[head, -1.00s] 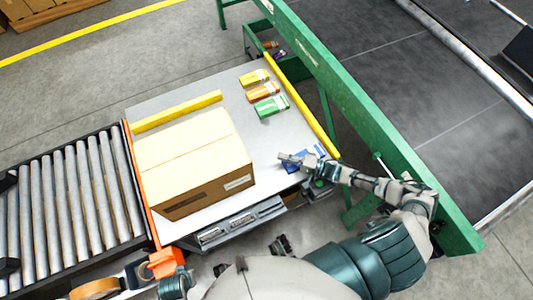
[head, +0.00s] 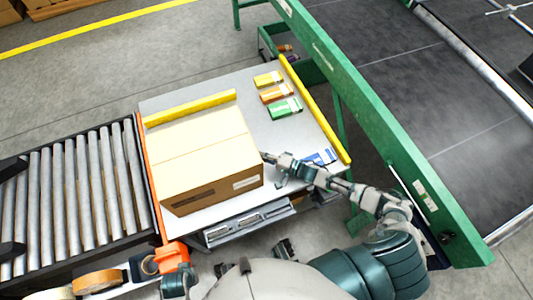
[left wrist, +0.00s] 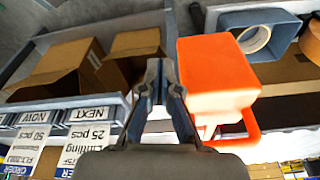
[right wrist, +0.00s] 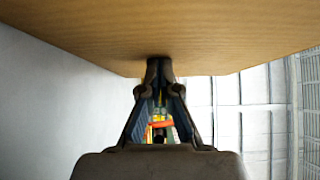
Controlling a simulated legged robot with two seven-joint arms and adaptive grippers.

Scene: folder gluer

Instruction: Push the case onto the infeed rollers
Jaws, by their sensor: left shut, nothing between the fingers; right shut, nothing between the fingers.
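The case (head: 205,155), a closed tan cardboard box, sits flat on the grey table (head: 215,89) beside the orange edge strip (head: 148,180). The infeed rollers (head: 75,195) lie to its left. My right gripper (head: 266,157) is shut and empty, its tip at the case's right side. In the right wrist view the case (right wrist: 160,30) fills the top, right at the shut fingertips (right wrist: 159,65); contact is hard to judge. My left gripper (left wrist: 157,68) is shut and empty, beside an orange object (left wrist: 215,75); in the head view its fingers are not clearly seen.
A yellow rail (head: 190,108) runs behind the case. Orange, yellow and green packs (head: 284,108) lie at the table's right, and a blue pack (head: 322,157) lies near my right gripper. A green-framed conveyor (head: 345,85) stands right. Tape rolls (head: 98,281) sit at the front left.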

